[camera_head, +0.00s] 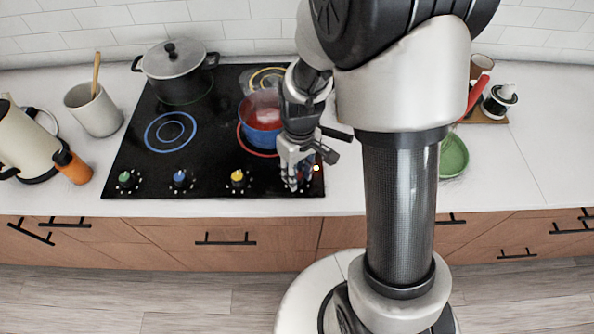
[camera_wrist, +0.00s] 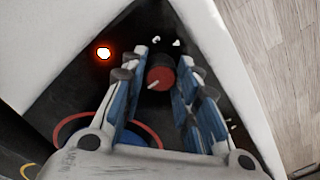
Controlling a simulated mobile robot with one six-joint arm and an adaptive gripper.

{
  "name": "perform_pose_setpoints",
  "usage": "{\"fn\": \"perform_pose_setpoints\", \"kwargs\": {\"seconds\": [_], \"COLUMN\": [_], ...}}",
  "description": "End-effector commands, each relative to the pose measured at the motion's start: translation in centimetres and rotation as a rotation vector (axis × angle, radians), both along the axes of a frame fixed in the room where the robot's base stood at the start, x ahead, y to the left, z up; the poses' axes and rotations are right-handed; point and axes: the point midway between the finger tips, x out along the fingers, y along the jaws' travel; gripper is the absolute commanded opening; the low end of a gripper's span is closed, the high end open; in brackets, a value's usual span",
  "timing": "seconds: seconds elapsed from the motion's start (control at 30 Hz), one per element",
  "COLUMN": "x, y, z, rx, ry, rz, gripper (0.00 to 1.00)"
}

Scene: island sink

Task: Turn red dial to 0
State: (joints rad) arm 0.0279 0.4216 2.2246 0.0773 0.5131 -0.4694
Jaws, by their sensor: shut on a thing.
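The red dial (camera_wrist: 160,78) shows in the wrist view as a round red knob with a dark top and a pale pointer mark towards the lower left. My gripper (camera_wrist: 160,61) has a blue-padded finger on each side of it and is shut on it. In the head view my gripper (camera_head: 292,182) points down at the front right corner of the black cooktop (camera_head: 215,150) and hides the dial. An orange-white light (camera_wrist: 104,53) glows on the cooktop beside the dial; it also shows in the head view (camera_head: 317,168). The dial's number marks are too small to read.
A blue pot with red contents (camera_head: 262,112) steams on the red-ringed burner, close behind my gripper. Yellow (camera_head: 237,176), blue (camera_head: 179,179) and green (camera_head: 125,180) dials line the front edge to the left. A grey lidded pot (camera_head: 178,72) stands at the back left.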

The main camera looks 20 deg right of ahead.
Motion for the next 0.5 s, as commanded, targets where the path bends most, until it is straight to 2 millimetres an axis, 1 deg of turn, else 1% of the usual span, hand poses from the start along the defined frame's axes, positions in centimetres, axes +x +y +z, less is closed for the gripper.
{"fn": "perform_pose_setpoints", "kwargs": {"seconds": [0.13,0.17,0.43,0.5], "x": [0.03,0.03,0.02,0.02], "y": [0.0,0.0,0.0,0.0], "z": [0.02,0.02,0.01,0.01], "rx": [-0.001,-0.001,-0.001,0.0], "ry": [-0.001,-0.001,-0.001,-0.001], "rz": [0.002,0.002,0.0,0.0], "gripper": [0.05,0.29,0.47,0.49]}}
